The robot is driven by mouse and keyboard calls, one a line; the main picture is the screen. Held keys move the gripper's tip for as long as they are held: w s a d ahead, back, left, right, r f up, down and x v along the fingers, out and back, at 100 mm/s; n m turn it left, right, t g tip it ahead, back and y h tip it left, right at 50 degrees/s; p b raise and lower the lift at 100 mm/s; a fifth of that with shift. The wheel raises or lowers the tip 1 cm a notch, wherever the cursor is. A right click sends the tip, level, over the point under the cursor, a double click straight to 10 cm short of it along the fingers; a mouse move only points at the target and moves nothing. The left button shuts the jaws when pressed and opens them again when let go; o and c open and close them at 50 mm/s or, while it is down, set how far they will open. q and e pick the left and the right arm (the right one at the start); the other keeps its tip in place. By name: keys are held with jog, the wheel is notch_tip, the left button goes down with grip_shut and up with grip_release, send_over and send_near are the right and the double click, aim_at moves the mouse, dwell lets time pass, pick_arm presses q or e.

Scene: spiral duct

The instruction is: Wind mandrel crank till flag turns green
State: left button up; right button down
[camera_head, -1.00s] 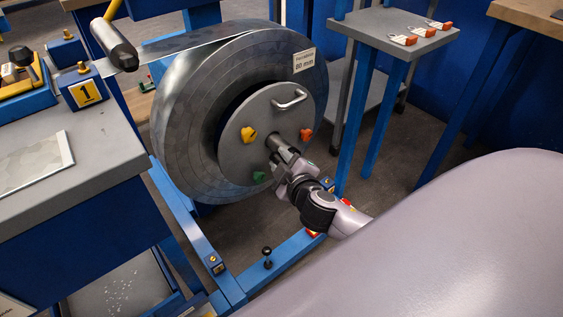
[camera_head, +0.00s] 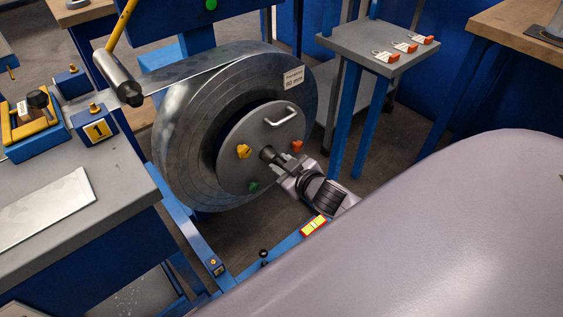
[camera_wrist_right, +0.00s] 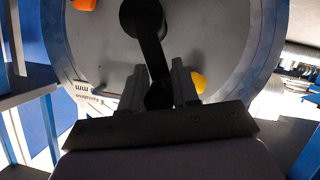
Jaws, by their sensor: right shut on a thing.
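The mandrel (camera_head: 232,165) is a grey round plate with a pale handle and yellow, orange and green knobs. A wide coil of steel strip (camera_head: 185,145) surrounds it. The dark crank (camera_head: 268,153) comes out of the plate's middle; in the right wrist view it runs from the hub down between the fingers (camera_wrist_right: 150,45). My right gripper (camera_head: 289,171) is shut on the crank, just lower right of the hub; its fingertips also show in the right wrist view (camera_wrist_right: 160,80). A green round mark (camera_head: 211,4) at the top edge may be the flag. My left gripper is out of view.
A grey bench (camera_head: 60,190) with a flat sheet and a yellow "1" block stands at left. A roller (camera_head: 118,78) touches the strip. A grey stand (camera_head: 380,45) with tagged orange items stands at right. Blue frame rails (camera_head: 285,245) run below the coil.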

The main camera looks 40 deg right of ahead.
jog(key=shift+s+a+f, duration=0.15)
jog(key=shift+a+f, duration=0.2)
jog(key=shift+a, duration=0.05)
jog(key=c, duration=1)
grip_release()
jog(key=shift+o, duration=0.2)
jog(key=shift+d+r, duration=0.1)
jog(key=p+v, duration=0.1)
jog(key=v, duration=0.6)
